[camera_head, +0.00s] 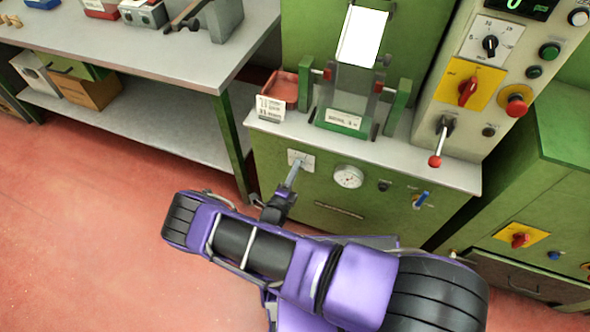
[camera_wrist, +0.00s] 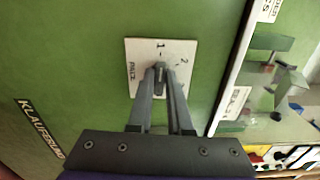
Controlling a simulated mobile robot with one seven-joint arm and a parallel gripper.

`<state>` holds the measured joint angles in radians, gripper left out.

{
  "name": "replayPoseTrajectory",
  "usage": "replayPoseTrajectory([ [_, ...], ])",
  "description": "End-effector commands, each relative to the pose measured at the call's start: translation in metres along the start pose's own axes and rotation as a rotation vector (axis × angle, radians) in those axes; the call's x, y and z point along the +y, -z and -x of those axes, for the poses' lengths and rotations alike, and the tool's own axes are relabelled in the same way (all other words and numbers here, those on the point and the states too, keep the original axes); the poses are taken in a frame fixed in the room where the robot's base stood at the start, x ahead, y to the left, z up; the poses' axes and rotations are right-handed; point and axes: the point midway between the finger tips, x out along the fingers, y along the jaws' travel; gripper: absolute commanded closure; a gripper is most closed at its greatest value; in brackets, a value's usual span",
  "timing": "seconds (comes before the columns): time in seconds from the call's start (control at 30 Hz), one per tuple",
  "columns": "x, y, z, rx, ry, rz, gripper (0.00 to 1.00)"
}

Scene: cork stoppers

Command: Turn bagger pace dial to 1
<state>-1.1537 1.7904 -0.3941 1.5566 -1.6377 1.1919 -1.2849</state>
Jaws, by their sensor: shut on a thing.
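The bagger pace dial is a small dark knob (camera_wrist: 160,72) on a white square plate (camera_wrist: 140,48) on the green machine front. The plate carries a 1 near its top edge in the wrist view, a 2 to the right and a printed label along its left side. In the head view the plate (camera_head: 308,159) sits left of the round gauge. My gripper (camera_wrist: 160,78) is shut on the knob, its two grey fingers on either side. It also shows in the head view (camera_head: 294,172). The fingers partly hide the knob, and I cannot tell exactly where it points.
A round gauge (camera_head: 348,177), a dark knob (camera_head: 385,186) and a blue-handled valve (camera_head: 421,200) lie right of the plate. Above are a red-knobbed lever (camera_head: 436,158) and a control panel (camera_head: 470,82). A grey workbench (camera_head: 180,55) stands left; the red floor is clear.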

Motion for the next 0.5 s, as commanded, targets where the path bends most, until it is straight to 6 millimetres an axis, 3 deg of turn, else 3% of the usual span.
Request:
replayPoseTrajectory([
  [0.5, 0.001, 0.0012, 0.0007, 0.002, -0.001, 0.073, 1.0],
])
